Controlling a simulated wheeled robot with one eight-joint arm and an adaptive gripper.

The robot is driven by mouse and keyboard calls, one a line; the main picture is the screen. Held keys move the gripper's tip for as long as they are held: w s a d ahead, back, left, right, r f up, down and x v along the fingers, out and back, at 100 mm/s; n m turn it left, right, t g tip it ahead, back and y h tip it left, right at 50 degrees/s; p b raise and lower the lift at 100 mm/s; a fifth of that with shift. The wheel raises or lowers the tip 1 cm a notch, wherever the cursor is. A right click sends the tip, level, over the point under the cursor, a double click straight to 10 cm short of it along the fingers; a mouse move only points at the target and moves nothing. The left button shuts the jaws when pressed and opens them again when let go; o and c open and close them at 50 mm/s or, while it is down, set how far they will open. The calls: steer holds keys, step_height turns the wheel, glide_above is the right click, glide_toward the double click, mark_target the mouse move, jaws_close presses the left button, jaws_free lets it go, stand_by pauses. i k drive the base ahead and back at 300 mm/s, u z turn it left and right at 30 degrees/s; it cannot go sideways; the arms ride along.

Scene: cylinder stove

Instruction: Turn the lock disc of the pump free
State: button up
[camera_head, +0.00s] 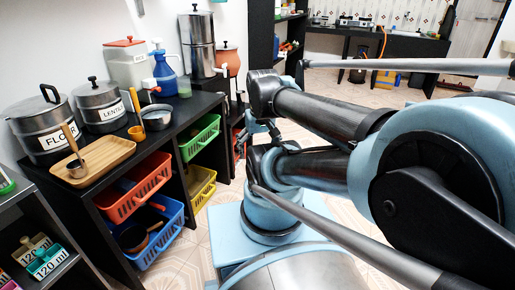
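A blue jug-shaped bottle (164,80) with a pale top stands at the back of the black counter, beside a small green cup (184,87). I cannot tell whether its top is a pump with a lock disc. No lock disc can be made out anywhere. My light blue and dark arm fills the right half of the view. Small dark parts below its far bend look like my gripper (264,131), right of the counter and well apart from the bottle. Its fingers are too small and partly hidden to read, and I see nothing held.
The black counter (105,165) also holds labelled pots (42,128), a wooden tray (93,160), a white canister (127,72), a steel cylinder (197,45) and a clay pot (229,61). Coloured baskets (138,187) fill its shelves. Tiled floor (338,85) is open toward the back.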

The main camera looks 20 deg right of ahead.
mark_target(154, 52)
steer(key=z, duration=0.05)
steer(key=k, duration=0.4)
steer(key=u, duration=0.7)
steer(key=i, duration=1.15)
steer(key=z, duration=0.1)
